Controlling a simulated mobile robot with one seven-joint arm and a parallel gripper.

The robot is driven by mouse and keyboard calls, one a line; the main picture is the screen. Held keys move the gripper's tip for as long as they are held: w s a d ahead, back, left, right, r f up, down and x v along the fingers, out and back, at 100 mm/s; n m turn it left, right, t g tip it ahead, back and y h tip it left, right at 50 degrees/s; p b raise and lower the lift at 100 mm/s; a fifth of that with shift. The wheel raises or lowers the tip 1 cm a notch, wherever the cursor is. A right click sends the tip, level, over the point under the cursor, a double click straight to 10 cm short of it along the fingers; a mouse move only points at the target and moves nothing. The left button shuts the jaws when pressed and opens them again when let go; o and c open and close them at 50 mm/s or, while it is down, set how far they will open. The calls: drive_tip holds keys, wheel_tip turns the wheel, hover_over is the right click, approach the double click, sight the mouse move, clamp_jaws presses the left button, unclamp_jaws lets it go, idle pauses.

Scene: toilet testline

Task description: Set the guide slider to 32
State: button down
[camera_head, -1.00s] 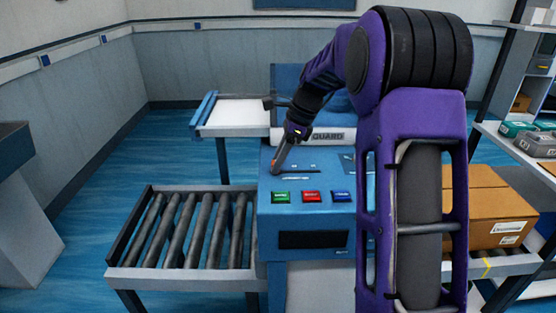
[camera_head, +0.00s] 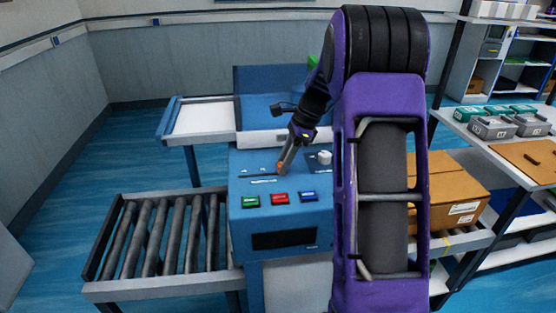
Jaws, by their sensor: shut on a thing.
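The guide slider's dark slot (camera_head: 257,175) runs left to right across the top of the blue control panel (camera_head: 238,205). My gripper (camera_head: 281,168) reaches down to the right part of this slot. It is shut on the slider's handle, which is small and mostly hidden by the fingers. An orange patch shows at the fingertips, and I cannot tell whether it belongs to the handle or the fingers. Small marks lie beside the slot, but the scale and any value are too small to read.
Green (camera_head: 251,202), red (camera_head: 280,198) and blue (camera_head: 309,195) buttons sit on the panel's front. A white knob (camera_head: 323,157) stands right of my gripper. A roller conveyor (camera_head: 160,280) is at left, and a cardboard box (camera_head: 455,190) at right, partly behind my arm.

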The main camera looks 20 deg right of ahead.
drive_tip(key=shift+d, duration=0.3)
drive_tip(key=c, duration=0.6)
unclamp_jaws()
drive_tip(key=shift+s+d, duration=0.1)
drive_tip(key=shift+r, duration=0.1)
drive_tip(key=p+v, duration=0.2)
drive_tip(key=v, duration=1.5)
drive_tip(key=shift+r, duration=0.15)
